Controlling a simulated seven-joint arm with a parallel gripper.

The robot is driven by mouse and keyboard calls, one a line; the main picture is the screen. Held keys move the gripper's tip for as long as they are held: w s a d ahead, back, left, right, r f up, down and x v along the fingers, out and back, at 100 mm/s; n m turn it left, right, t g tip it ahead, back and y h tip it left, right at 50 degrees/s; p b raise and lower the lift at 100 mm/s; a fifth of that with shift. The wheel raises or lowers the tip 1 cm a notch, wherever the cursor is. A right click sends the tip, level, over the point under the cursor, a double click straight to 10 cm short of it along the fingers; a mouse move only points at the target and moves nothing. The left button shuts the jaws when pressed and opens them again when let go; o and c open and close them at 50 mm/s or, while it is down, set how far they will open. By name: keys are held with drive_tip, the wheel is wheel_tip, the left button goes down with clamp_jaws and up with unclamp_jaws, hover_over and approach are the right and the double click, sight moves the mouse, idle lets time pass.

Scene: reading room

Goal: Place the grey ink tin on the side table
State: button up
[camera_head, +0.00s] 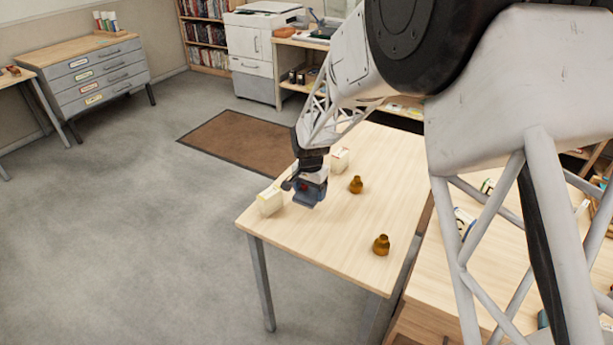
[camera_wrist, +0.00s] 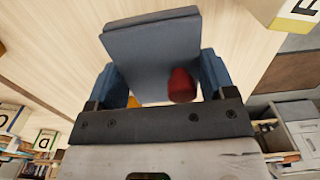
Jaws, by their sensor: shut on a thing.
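My gripper (camera_head: 308,184) points down over a light wood table (camera_head: 345,245), near its left edge. It is shut on the grey ink tin (camera_head: 307,198), a dark blue-grey block. In the wrist view the tin (camera_wrist: 150,50) fills the space between the blue fingers of my gripper (camera_wrist: 160,82). A red rounded part (camera_wrist: 182,86) shows against the tin's near side. I cannot tell whether the tin touches the tabletop. I cannot tell for sure which table is the side table.
On this table stand a cream box (camera_head: 269,202) just left of my gripper, another cream box (camera_head: 340,160) behind it, and two amber bottles (camera_head: 356,185) (camera_head: 381,244) to the right. The front middle of the tabletop is clear. A drawer cabinet (camera_head: 100,75) stands far left.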

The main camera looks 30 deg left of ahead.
drive_tip(key=w+a, duration=0.5)
drive_tip(key=w, duration=0.1)
drive_tip(key=w+a+f, duration=0.1)
drive_tip(key=w+a, duration=0.2)
drive_tip(key=shift+w+a, duration=0.3)
drive_tip(key=shift+a, duration=0.05)
drive_tip(key=shift+f, duration=1.8)
drive_tip(key=shift+f, duration=0.15)
drive_tip(key=o, duration=1.2)
wheel_tip(320, 180, up, 12)
drive_tip(key=shift+d, duration=0.1)
